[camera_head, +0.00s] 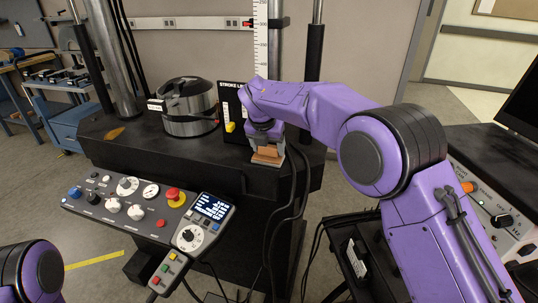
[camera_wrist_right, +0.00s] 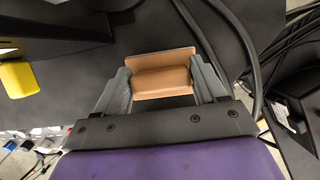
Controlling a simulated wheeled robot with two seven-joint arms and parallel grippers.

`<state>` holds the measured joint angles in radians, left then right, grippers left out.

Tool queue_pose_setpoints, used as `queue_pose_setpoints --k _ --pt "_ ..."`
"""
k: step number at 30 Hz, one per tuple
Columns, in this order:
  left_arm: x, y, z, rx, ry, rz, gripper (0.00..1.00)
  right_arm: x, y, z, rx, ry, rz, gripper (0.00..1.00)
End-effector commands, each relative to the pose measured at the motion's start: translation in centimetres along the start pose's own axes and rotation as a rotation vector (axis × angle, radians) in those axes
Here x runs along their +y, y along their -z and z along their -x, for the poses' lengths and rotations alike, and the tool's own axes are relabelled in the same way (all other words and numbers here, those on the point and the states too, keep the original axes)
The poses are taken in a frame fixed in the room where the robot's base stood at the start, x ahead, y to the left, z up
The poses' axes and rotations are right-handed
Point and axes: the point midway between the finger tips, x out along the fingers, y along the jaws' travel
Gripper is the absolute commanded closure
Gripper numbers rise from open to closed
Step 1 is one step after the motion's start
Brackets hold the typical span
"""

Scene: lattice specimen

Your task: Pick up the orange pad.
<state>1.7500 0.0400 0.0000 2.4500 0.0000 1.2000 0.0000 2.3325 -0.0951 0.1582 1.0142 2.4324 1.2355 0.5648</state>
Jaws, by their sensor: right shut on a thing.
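The orange pad (camera_head: 267,155) is at the front right of the black machine bed in the head view. It also shows in the right wrist view (camera_wrist_right: 163,80) as a tan-orange block with a wider back flange. My right gripper (camera_head: 266,148) reaches down over the pad from above. In the right wrist view, its two grey fingers (camera_wrist_right: 163,88) are on either side of the pad and press on its ends. I cannot tell whether the pad is raised off the bed. My left arm shows only as a purple joint at the lower left, its gripper out of view.
A round metal fixture (camera_head: 188,108) stands on the bed to the left. A black panel (camera_head: 231,112) with a yellow block (camera_wrist_right: 18,79) is beside my right gripper. Black cables (camera_head: 292,190) hang at the bed's right edge. A control panel (camera_head: 125,205) is in front.

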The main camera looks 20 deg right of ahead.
Motion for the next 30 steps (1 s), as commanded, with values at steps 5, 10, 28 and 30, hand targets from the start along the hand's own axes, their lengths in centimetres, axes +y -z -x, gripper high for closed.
queue_pose_setpoints --k 5,10,28,30 --pt "0.0 0.0 0.0 0.000 0.000 0.000 0.37 0.0 0.0 0.1 0.001 0.001 0.000 0.59" --pt "0.0 0.0 -0.1 0.000 0.000 0.000 0.37 0.0 -0.7 1.5 -0.001 -0.002 -0.001 0.59" --pt "-0.6 2.7 6.6 0.000 0.000 0.000 0.37 0.0 -8.4 20.3 0.001 -0.001 -0.002 0.59" --pt "-0.8 3.4 8.3 0.000 0.000 0.000 0.37 0.0 -9.3 22.3 0.001 0.000 -0.001 0.59"
